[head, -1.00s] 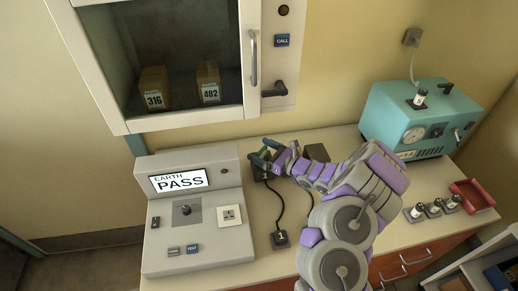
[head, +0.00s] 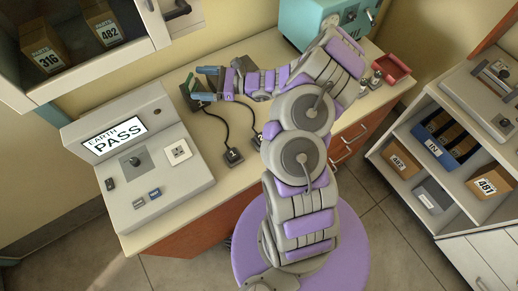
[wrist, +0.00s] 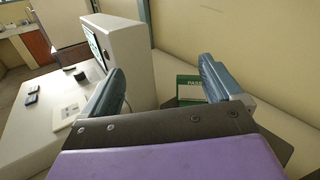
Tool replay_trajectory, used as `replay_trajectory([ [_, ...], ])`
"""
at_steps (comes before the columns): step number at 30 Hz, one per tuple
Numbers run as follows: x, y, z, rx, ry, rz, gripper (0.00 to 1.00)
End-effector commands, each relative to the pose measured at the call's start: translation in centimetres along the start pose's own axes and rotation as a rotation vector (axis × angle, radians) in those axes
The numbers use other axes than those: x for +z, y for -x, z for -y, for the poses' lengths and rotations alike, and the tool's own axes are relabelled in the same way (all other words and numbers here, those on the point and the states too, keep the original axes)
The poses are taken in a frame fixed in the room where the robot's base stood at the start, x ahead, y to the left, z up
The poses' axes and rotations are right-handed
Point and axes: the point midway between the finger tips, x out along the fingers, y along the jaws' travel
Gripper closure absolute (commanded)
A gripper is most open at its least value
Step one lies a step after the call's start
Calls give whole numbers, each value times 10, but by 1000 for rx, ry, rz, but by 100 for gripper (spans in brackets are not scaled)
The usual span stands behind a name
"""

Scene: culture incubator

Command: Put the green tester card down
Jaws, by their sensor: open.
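The green tester card (wrist: 192,88), with a white band reading PASS, shows in the wrist view beyond my fingers, partly covered by the right one. In the head view the green card (head: 190,84) is a small shape at my fingertips, by a dark piece on the bench. I cannot tell exactly what it rests on. My gripper (head: 207,82) is open at the back of the bench. In the wrist view the two blue-grey fingers of my gripper (wrist: 163,75) stand wide apart, with nothing clamped between them.
The grey tester (head: 140,165), its screen reading EARTH PASS, stands left of my gripper. Black cables run to a small dark block (head: 233,156) on the bench (head: 215,135). A teal machine (head: 305,22) and red tray (head: 391,69) are to the right. A shelf unit (head: 415,180) stands further right.

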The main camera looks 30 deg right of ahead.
Motion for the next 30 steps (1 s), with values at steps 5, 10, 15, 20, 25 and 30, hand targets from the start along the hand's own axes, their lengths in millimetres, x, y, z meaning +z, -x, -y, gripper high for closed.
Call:
replay_trajectory([
  [5, 70, -38, -59, 248, 180, 21, 7],
  [10, 117, -52, -122, 477, 348, 19, 7],
  [15, 148, -47, -183, 694, 520, -3, 7],
  [20, 164, -30, -234, 893, 676, -44, 7],
  [25, 173, 0, -276, 1088, 842, -108, 7],
  [30, 174, 39, -306, 1273, 995, -194, 7],
])
